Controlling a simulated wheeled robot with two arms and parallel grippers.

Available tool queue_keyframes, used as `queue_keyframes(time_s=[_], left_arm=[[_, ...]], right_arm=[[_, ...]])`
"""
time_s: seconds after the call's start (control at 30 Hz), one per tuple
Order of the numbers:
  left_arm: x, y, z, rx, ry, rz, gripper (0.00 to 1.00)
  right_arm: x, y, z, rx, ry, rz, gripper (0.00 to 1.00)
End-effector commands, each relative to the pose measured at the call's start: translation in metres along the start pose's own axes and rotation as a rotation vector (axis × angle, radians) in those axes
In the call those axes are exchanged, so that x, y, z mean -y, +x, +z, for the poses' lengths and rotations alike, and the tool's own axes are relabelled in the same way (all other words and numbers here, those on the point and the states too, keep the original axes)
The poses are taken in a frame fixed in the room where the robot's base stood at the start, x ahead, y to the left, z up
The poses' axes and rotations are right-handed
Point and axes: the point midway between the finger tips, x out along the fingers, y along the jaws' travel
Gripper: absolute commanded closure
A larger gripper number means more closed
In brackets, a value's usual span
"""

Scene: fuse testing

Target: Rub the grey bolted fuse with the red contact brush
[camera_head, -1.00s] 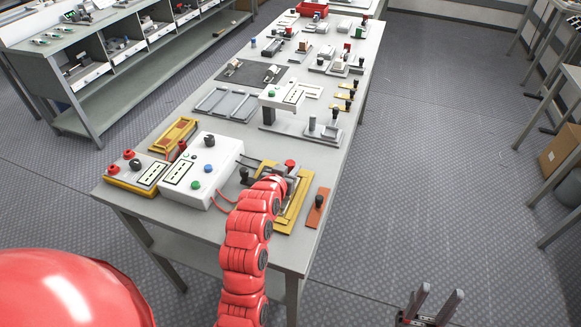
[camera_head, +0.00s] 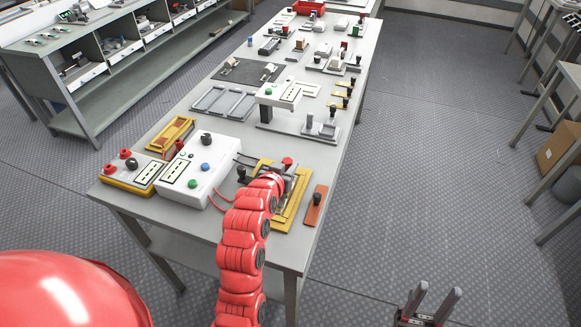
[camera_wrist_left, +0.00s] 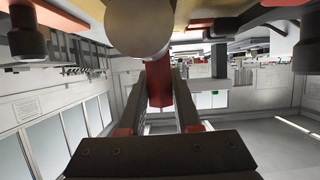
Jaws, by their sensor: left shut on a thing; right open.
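My left gripper (camera_head: 276,180) is over the yellow-framed fixture (camera_head: 289,212) at the near end of the table. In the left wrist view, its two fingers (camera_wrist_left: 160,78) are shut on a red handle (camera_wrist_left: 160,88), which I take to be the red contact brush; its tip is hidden. A grey round-ended cylinder (camera_wrist_left: 141,28) is close to the handle in that view, perhaps part of the grey bolted fuse. I cannot tell whether they touch. A red knob (camera_head: 287,161) shows just beyond the gripper. My right gripper (camera_head: 431,304) is open and empty over the floor, right of the table.
A white box with knobs (camera_head: 214,158) and a yellow-based box (camera_head: 132,174) stand left of the fixture. An orange plate with a black knob (camera_head: 315,207) lies on its right. A grey stand (camera_head: 308,128) is behind.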

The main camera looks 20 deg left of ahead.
Motion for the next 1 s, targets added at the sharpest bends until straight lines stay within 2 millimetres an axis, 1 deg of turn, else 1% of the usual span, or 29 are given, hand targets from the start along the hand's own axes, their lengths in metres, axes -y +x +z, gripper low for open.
queue_keyframes(time_s=[0.33, 0.7, 1.0], left_arm=[[0.0, 0.0, 0.002, 0.007, 0.001, -0.001, 1.0], [-0.012, 0.0, 0.001, 0.007, 0.001, 0.001, 1.0], [-0.011, 0.0, 0.001, 0.005, 0.0, 0.0, 1.0]], right_arm=[[0.0, 0.0, 0.0, 0.0, 0.0, 0.0, 0.5], [0.0, 0.004, -0.001, 0.0, 0.0, 0.0, 0.5], [0.0, 0.003, -0.001, 0.0, 0.0, 0.0, 0.5]])
